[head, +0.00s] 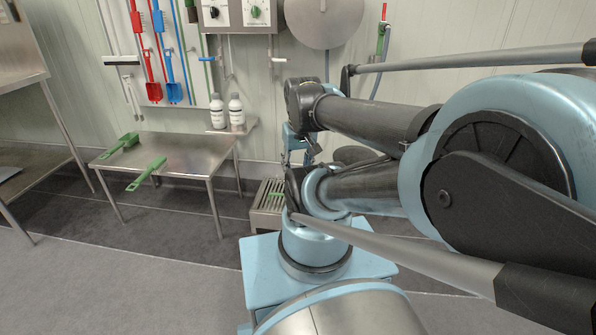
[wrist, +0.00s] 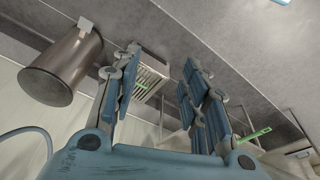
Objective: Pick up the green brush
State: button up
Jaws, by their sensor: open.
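Two green tools lie on a small steel table (head: 185,148) at left in the head view. The front one, apparently the green brush (head: 147,173), lies by the table's front edge. The rear one (head: 121,143) has a broad head, and I cannot tell its kind for sure. A green tool (wrist: 258,133) also shows at lower right in the wrist view, beyond the right fingers. My gripper (wrist: 160,80) is open with nothing between its fingers. In the head view it (head: 298,150) is partly hidden by my arm, right of the table and apart from it.
A grated metal box (head: 268,199) with something green on it stands on the floor right of the table. Two white bottles (head: 228,112) stand on a wall shelf. Red and blue tools (head: 162,65) hang on the wall. A steel bench (head: 25,130) is at far left. Front-left floor is clear.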

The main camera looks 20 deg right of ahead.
aim_at(159, 163)
jog(key=z, duration=0.1)
jog(key=k, duration=0.4)
jog(key=u, duration=0.65)
jog(key=i, duration=1.4)
jog(key=z, duration=0.55)
